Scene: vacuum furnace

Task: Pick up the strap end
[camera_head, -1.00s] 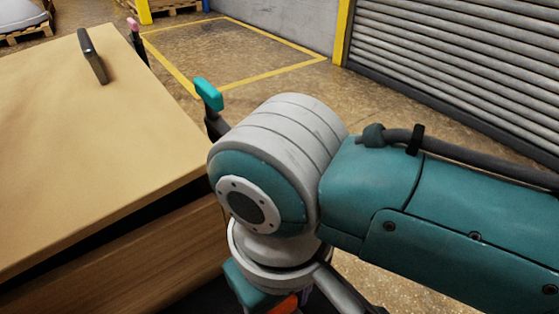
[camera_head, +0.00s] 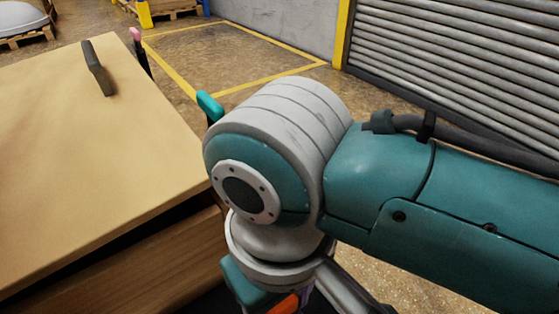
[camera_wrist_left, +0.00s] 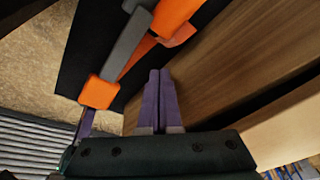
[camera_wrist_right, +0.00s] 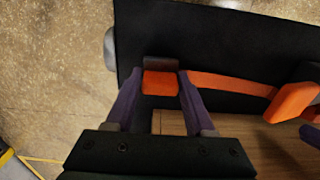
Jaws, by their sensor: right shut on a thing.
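In the right wrist view an orange strap end (camera_wrist_right: 160,84) with a dark grey piece behind it sits between the purple fingers of my right gripper (camera_wrist_right: 157,86), which is shut on it. An orange strap (camera_wrist_right: 232,84) runs right from there across a black panel to another orange block (camera_wrist_right: 293,102). In the left wrist view my left gripper (camera_wrist_left: 159,75) has its purple fingers together with nothing visible between them. Orange strap parts (camera_wrist_left: 175,15) and an orange block (camera_wrist_left: 99,92) lie beyond it, apart from its fingertips. The head view shows only a sliver of orange low down.
A wooden side face (camera_wrist_left: 205,60) is close beside my left gripper. A ribbed shutter (camera_head: 460,60) stands at right; open floor lies behind.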

